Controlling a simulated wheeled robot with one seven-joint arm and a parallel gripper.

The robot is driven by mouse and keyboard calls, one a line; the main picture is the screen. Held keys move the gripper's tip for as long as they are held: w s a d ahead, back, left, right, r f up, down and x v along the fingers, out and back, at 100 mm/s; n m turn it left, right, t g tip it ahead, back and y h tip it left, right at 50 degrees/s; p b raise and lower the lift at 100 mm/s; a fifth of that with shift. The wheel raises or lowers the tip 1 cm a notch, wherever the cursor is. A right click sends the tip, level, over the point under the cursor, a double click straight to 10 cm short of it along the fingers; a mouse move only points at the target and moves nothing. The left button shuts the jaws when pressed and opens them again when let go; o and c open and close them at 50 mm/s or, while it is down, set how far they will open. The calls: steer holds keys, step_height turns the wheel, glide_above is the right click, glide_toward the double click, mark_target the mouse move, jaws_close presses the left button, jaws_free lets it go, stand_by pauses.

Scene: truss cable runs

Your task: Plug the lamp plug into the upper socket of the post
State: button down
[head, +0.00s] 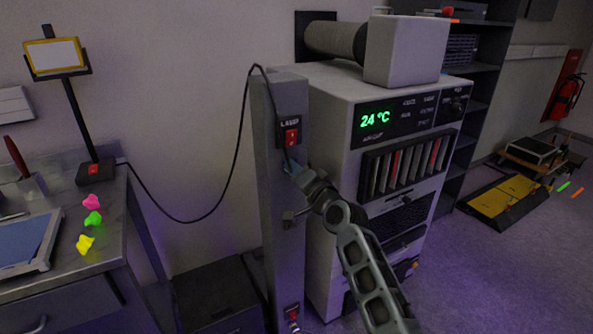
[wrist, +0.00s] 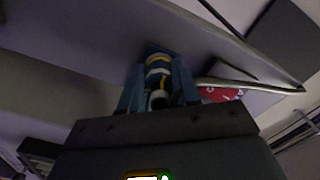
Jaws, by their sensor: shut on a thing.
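The grey post (head: 264,180) stands upright in the middle of the head view. Near its top is a dark plate with small lettering and a red switch (head: 291,136). My gripper (head: 295,171) is at the post's front face, just below that plate. In the wrist view my gripper (wrist: 159,92) is shut on the plug (wrist: 158,72), which has yellow and pale bands. The plug's far end points at the post's surface; I cannot tell whether it is in a socket. The lamp (head: 57,56) stands on the left bench. Its black cable (head: 239,140) loops over the post's top towards my gripper.
A second red fitting (head: 292,313) sits low on the post. A knob or latch (head: 290,216) sticks out mid-post. A grey machine (head: 335,110) with a green display stands close on the right. The metal bench (head: 110,215) is on the left.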

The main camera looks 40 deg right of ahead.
steer(key=c, duration=0.7)
jaws_free()
steer(key=shift+c, duration=0.2)
steer(key=shift+p+v, duration=0.55)
steer(key=shift+v, duration=1.9)
